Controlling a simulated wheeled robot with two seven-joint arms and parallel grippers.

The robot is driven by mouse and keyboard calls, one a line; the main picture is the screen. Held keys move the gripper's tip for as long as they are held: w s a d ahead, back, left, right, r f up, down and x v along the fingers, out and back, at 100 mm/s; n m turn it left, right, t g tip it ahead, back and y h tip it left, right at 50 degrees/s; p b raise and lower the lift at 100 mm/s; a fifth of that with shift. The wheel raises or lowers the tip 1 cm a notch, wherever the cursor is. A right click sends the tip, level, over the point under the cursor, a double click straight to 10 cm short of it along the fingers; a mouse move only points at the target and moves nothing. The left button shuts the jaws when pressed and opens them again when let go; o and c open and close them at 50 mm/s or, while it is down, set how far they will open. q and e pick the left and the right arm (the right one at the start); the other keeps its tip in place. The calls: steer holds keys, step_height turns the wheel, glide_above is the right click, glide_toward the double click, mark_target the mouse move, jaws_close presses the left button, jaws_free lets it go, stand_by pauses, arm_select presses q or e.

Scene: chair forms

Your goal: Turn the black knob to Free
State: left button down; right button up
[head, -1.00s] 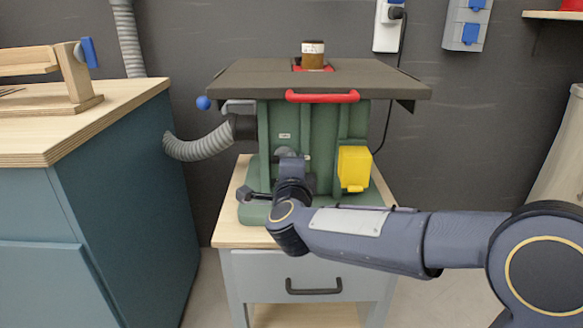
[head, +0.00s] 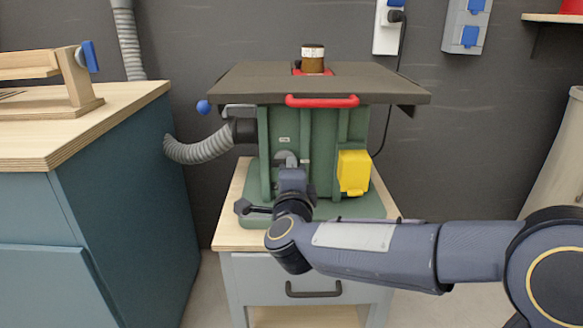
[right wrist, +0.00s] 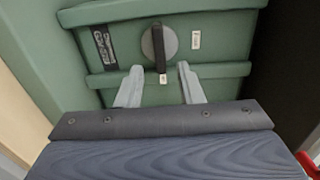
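The black knob (right wrist: 160,48) is a straight bar on a round grey disc on the green machine body (right wrist: 222,28). In the right wrist view it runs nearly upright in the picture. A small white label sits right of the disc and another by the bar's lower end; I cannot read either. My right gripper (right wrist: 160,86) is open, its two grey fingers apart on either side below the bar's lower end, with nothing between them. In the head view my right gripper (head: 290,168) is before the grey disc (head: 285,158) and hides the bar. My left gripper is out of view.
The machine's dark tabletop (head: 240,82) overhangs the knob, with a red handle (head: 322,101) at its front edge. A yellow box (head: 354,172) is right of the gripper. A black crank (head: 250,208) sticks out at lower left. A blue cabinet (head: 100,215) stands left.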

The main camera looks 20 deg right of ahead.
steer(key=p+v, duration=0.1)
steer(key=v, duration=0.4)
steer(key=shift+s, duration=0.15)
steer(key=s+d+f+n+g+y+p, duration=0.15)
steer(key=s+f+n+g+y, duration=0.4)
steer(key=s+n, duration=0.65)
steer(key=s+d+f+n+g+y, duration=0.3)
steer(key=s+f+n+g, duration=0.45)
steer(key=s, duration=0.75)
step_height(320, 180, up, 35)
steer(key=t+p, duration=0.1)
steer(key=p, duration=3.6)
